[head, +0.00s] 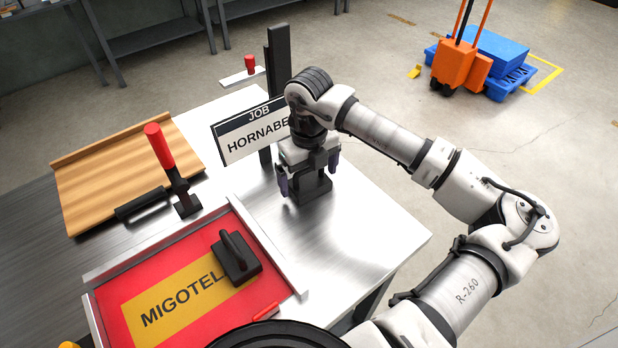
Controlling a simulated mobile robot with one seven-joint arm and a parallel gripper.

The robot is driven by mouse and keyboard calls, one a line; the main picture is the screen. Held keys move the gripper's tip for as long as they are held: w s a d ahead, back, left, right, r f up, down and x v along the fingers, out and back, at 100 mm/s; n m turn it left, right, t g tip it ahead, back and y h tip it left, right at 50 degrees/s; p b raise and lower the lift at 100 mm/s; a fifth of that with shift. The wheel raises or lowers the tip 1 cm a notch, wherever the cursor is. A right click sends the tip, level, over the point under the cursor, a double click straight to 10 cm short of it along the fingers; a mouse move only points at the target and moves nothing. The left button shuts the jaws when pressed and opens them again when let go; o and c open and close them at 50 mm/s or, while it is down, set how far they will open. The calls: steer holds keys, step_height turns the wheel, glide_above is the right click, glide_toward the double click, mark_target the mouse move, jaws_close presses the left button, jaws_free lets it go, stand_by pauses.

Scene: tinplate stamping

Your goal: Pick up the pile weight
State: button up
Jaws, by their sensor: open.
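A black block with a bar handle on top, which looks like the pile weight (243,267), rests on a red sheet with a yellow "MIGOTEL" panel (155,322). My gripper (309,174) is open and points down over the bare steel tabletop, to the right of and behind that block. A second dark block (312,192) stands on the steel below my gripper, with the fingers on either side of its upper part. Its top is hidden by the gripper, and I cannot tell whether the fingers touch it.
A "JOB HORNABE..." sign (250,137) stands close left of my gripper. A red-handled lever (162,150) rises beside a wooden board (118,178). A pale raised rail (268,243) edges the red sheet. The steel tabletop (375,230) is clear at the right.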

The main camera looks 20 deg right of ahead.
steer(key=shift+f, duration=0.75)
steer(key=shift+r, duration=0.1)
steer(key=c, duration=1.8)
